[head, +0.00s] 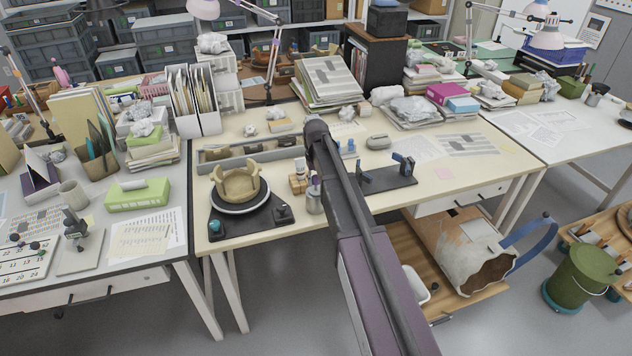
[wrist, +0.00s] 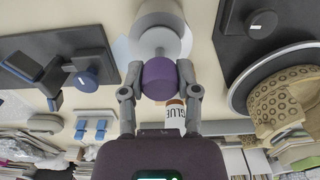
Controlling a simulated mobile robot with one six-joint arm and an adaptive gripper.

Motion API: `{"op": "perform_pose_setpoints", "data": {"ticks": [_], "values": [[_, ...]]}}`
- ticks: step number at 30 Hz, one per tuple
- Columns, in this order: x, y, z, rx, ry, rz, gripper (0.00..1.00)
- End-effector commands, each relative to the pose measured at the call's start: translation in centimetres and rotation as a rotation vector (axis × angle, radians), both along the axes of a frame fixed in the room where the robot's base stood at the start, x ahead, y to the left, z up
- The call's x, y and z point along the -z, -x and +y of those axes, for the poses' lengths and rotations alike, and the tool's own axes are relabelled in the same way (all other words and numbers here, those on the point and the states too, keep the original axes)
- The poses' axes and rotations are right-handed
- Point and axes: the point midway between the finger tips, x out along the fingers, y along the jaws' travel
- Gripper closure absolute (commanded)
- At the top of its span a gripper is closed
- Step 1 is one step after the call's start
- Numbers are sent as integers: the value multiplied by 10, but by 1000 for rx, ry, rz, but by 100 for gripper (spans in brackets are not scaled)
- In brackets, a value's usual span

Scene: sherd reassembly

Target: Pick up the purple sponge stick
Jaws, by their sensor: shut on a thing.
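The purple sponge stick shows in the wrist view as a round purple head (wrist: 158,78) between my fingertips. My gripper (wrist: 160,80) is shut on it, one finger on each side. The pale grey jar (wrist: 160,32) lies right beyond the purple head in the wrist view; I cannot tell whether the stick's lower end is still inside it. My arm hides most of the gripper there.
A glue bottle (wrist: 175,112) stands close to the jar. A turntable with a tan pot (head: 236,184) is to the left in the head view. A dark stand with clamps (head: 390,178) is to the right. A long grey tray (head: 250,153) lies behind.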

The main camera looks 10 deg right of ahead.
Motion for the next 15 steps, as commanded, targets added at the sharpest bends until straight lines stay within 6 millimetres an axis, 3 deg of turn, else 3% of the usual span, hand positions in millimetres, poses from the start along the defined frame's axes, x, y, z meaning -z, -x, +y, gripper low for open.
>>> {"op": "perform_pose_setpoints", "data": {"ticks": [15], "values": [[-39, 0, 0, 0, 0, 0, 85]]}}
